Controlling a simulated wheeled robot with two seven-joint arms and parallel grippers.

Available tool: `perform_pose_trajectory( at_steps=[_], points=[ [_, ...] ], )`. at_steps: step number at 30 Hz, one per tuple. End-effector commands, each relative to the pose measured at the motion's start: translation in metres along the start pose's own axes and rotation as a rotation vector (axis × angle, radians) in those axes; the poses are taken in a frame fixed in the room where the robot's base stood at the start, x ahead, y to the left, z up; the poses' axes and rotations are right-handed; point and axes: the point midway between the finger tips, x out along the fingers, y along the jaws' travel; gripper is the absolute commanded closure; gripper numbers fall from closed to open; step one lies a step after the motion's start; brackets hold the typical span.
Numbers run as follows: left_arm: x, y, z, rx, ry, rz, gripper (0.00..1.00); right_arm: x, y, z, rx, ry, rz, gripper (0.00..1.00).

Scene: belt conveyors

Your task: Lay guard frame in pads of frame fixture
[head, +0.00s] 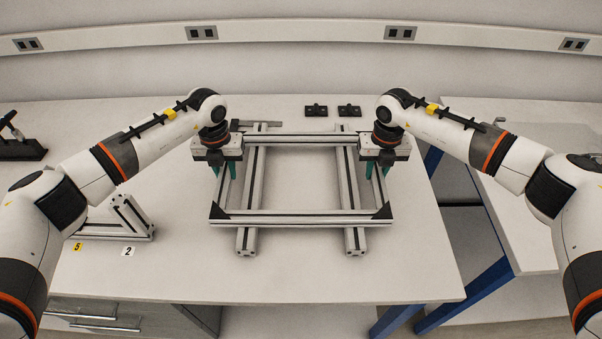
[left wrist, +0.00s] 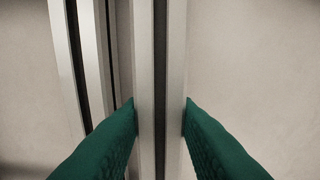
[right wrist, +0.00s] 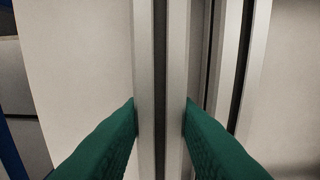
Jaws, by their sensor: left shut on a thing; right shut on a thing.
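The guard frame (head: 300,218) is a rectangle of aluminium profile with black front corners. It lies level across two parallel profile rails of the frame fixture (head: 247,240); I cannot tell whether it touches them, and no pads can be made out. My left gripper (head: 224,176) is shut on its left side bar, and my right gripper (head: 378,176) is shut on its right side bar. In the left wrist view the bar (left wrist: 160,80) stands between green fingers, with a fixture rail (left wrist: 85,70) to its left. The right wrist view shows the other bar (right wrist: 160,80), with a rail (right wrist: 235,70) to its right.
Two small black blocks (head: 316,110) lie behind the frame. A profile corner piece (head: 125,222) stands at left near number labels 5 and 2. A black device (head: 20,149) is at the far left. The table's front is clear. A blue-legged table (head: 540,200) stands right.

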Motion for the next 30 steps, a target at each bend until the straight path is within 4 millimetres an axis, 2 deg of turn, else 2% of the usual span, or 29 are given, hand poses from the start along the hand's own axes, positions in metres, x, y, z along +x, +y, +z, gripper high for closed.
perform_pose_trajectory(
  at_steps=[19,30],
  points=[
    [-0.001,-0.001,0.0,-0.002,0.0,-0.001,1.0,-0.001,0.001,-0.001,0.001,0.001,0.0,1.0],
    [-0.015,-0.001,-0.001,-0.002,0.002,-0.001,1.0,-0.016,0.001,-0.001,0.002,0.003,-0.001,1.0]
  ],
)
